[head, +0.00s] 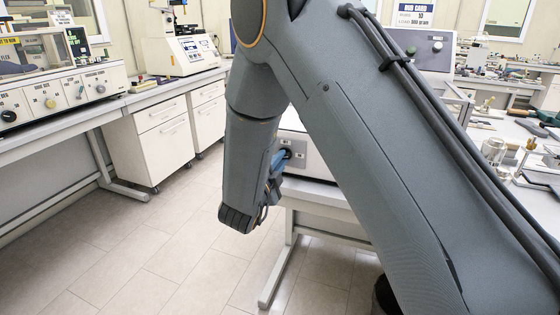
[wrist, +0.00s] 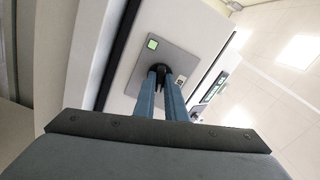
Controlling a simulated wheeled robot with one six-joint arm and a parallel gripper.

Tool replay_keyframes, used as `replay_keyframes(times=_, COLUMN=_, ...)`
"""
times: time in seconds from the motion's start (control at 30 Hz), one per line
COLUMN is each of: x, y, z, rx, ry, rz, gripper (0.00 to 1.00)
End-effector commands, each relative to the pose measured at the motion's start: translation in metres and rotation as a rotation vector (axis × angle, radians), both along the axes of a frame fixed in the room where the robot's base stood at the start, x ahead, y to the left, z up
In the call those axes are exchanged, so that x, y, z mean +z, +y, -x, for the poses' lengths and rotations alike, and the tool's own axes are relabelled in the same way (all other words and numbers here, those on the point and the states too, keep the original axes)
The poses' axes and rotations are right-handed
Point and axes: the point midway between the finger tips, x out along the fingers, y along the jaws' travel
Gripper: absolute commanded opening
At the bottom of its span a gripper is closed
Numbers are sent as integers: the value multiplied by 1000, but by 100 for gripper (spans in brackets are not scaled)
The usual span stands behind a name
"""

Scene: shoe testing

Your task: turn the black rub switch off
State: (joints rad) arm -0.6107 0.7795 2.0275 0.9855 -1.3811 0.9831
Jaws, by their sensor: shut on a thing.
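The black rub switch (wrist: 162,74) is a dark knob on a grey square plate on a pale machine front in the wrist view. A small lit green square (wrist: 152,43) is on the same plate. My gripper (wrist: 161,78) has two blue fingers that reach the knob and are shut on it. In the head view my gripper (head: 278,162) is at the machine's front panel (head: 297,147), mostly hidden behind my arm, and the knob is largely hidden there.
A bench with a control box (head: 62,95) stands at the left, with white drawer cabinets (head: 162,137) beyond it. A bench with tools and jars (head: 494,150) is at the right. The tiled floor (head: 150,240) at lower left is clear.

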Motion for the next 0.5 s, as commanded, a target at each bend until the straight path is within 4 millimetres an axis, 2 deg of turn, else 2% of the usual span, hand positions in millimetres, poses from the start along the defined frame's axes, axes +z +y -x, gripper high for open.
replay_keyframes(times=0.5, x=1, y=1, z=0, rx=1, ry=168, rz=462, gripper=0)
